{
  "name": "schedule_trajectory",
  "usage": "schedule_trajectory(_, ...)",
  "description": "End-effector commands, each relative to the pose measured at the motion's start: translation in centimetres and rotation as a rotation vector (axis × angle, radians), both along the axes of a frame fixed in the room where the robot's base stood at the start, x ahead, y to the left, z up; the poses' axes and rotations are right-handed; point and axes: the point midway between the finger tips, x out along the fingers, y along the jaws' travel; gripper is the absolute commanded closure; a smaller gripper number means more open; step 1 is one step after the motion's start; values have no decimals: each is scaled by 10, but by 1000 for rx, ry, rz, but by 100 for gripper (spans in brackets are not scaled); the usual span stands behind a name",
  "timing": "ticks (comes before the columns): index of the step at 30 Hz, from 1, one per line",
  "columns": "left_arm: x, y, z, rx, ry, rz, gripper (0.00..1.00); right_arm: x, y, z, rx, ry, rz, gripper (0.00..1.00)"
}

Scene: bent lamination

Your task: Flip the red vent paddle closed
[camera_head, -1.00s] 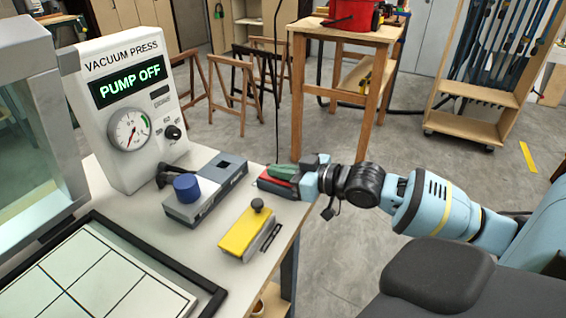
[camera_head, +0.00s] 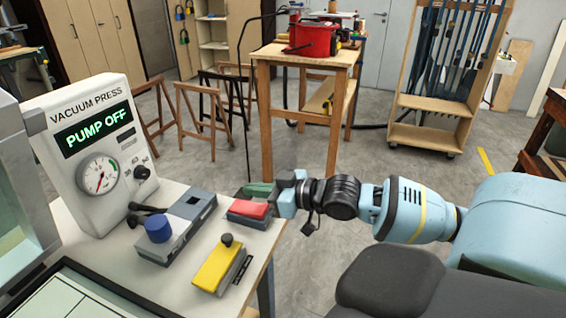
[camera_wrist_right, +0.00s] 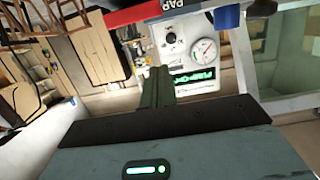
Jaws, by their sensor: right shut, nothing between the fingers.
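The red vent paddle (camera_head: 248,208) sits on a dark base at the right edge of the bench top in the head view. Whether its slab lies flat or a little raised is hard to tell. My right gripper (camera_head: 258,190) reaches in from the right, its green fingers shut and empty, just beyond the paddle's far side. Contact cannot be made out. In the right wrist view the closed fingers (camera_wrist_right: 157,86) point toward the press panel, and a red strip (camera_wrist_right: 132,14) crosses the top, apart from the fingertips in the picture. My left gripper is out of view.
The vacuum press panel (camera_head: 92,150) reads "PUMP OFF". A grey box with a blue knob (camera_head: 158,229) stands left of the paddle. A yellow block with a black knob (camera_head: 217,266) lies nearer. A black-framed grid panel (camera_head: 62,300) fills the front left. Open floor lies right of the bench.

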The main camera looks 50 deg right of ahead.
Motion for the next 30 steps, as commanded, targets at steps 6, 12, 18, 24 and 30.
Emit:
schedule_trajectory(6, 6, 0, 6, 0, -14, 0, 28, -19, -7, 8, 0, 2, 2, 100)
schedule_trajectory(12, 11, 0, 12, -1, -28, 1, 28, -33, -13, 15, -1, 1, 2, 100)
schedule_trajectory(18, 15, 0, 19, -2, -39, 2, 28, -46, -18, 21, 0, 1, 1, 100)
schedule_trajectory(24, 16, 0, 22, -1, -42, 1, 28, -54, -21, 25, 0, -1, 2, 100)
schedule_trajectory(30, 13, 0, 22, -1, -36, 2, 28, -57, -22, 26, 0, -1, 2, 100)
